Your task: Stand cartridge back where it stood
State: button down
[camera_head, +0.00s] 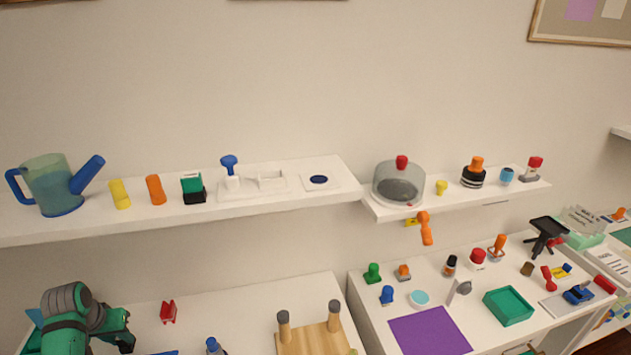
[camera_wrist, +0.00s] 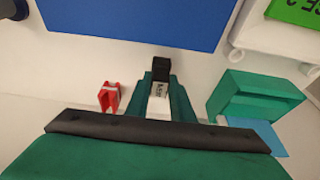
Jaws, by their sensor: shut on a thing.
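My gripper (camera_wrist: 161,92) is shut on a small block with a white labelled body and a black end, which I take to be the cartridge (camera_wrist: 160,70). The green fingers cover both its sides in the wrist view. The label is too small to read surely. In the head view my gripper is at the lower left, and the cartridge cannot be made out there. I cannot tell whether the cartridge touches the surface below.
A red clip-like piece (camera_wrist: 109,97) lies left of my gripper and also shows in the head view (camera_head: 168,312). A green box (camera_wrist: 255,95) stands to the right. A blue mat (camera_wrist: 135,20) lies beyond. The shelf (camera_head: 330,196) above holds a watering can (camera_head: 55,185) and several small objects.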

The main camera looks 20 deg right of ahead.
jog(key=shift+f, duration=0.55)
jog(key=c, duration=0.9)
grip_release()
jog(key=shift+r, duration=7.05)
jog(key=s, duration=1.6)
jog(key=shift+a, duration=0.15)
jog(key=shift+f, duration=0.1)
